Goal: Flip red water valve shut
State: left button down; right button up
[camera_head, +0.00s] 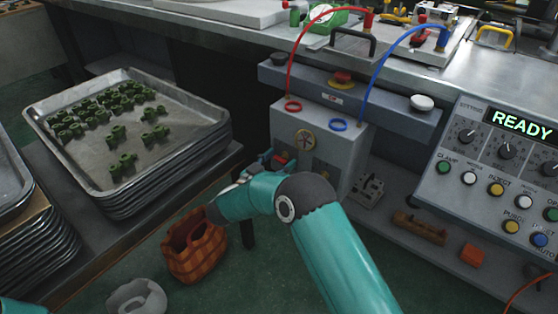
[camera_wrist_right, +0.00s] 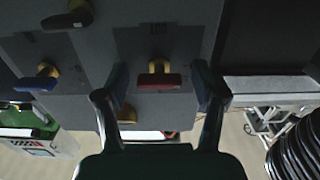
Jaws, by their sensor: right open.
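The red water valve (camera_wrist_right: 158,80) has a red bar handle on a brass stem. It sits on the face of a grey box and its handle lies crosswise in the right wrist view. It also shows, small and partly covered, in the head view (camera_head: 281,159). My right gripper (camera_wrist_right: 161,92) is open, with one finger on each side of the red handle and visible gaps between. In the head view my right gripper (camera_head: 268,162) is at the box's lower left front, partly hidden by my own arm. My left gripper is not in view.
The grey box (camera_head: 347,150) carries a round brass knob (camera_head: 305,140) and red and blue hoses. Stacked trays (camera_head: 190,148) with green parts stand left. A control panel (camera_head: 480,195) reading READY stands right.

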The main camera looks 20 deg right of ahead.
jog(key=v, duration=1.2)
jog(key=shift+f, duration=0.1)
